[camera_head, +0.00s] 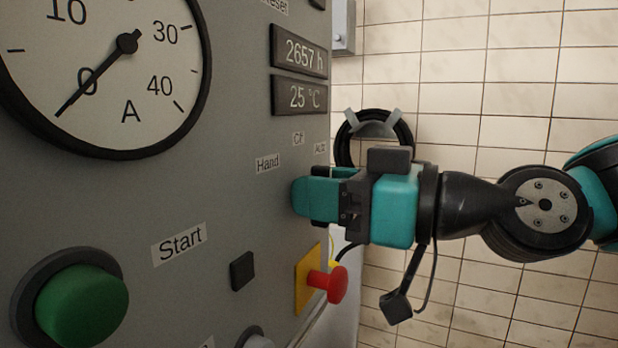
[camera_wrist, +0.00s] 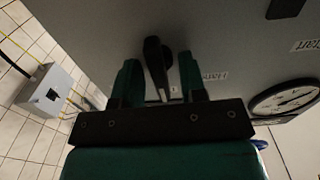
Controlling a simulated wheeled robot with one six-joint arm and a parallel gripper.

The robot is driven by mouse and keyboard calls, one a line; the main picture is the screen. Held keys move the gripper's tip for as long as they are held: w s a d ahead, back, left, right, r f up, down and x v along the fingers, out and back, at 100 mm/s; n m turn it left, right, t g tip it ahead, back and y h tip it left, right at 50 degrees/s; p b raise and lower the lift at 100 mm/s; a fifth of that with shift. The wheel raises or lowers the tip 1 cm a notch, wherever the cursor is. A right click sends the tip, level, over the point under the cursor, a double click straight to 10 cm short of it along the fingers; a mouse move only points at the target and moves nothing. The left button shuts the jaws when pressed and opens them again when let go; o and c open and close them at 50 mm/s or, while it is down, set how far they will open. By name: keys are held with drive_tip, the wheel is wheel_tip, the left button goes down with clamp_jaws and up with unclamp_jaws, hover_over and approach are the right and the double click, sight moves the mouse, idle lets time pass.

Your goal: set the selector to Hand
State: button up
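The selector (camera_wrist: 155,60) is a black handle on the grey panel, seen in the wrist view between my two teal fingers. My gripper (camera_head: 303,192) is at the panel in the head view, just below the selector's labels, and hides the selector there. The fingers stand apart on either side of the handle, with a narrow gap visible on each side. The Hand label (camera_head: 268,163) is left of the Off label (camera_head: 298,138) and the Auto label (camera_head: 320,148). The Hand label also shows right of the fingers in the wrist view (camera_wrist: 214,76). Which label the handle points at is unclear.
A red mushroom button (camera_head: 328,285) on a yellow plate sits just below my gripper. A green Start button (camera_head: 82,305) and an ammeter (camera_head: 110,85) are on the panel's left. A black coiled hose (camera_head: 345,140) hangs on the tiled wall behind.

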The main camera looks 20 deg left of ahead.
drive_tip(key=c, duration=0.7)
drive_tip(key=shift+f, duration=0.1)
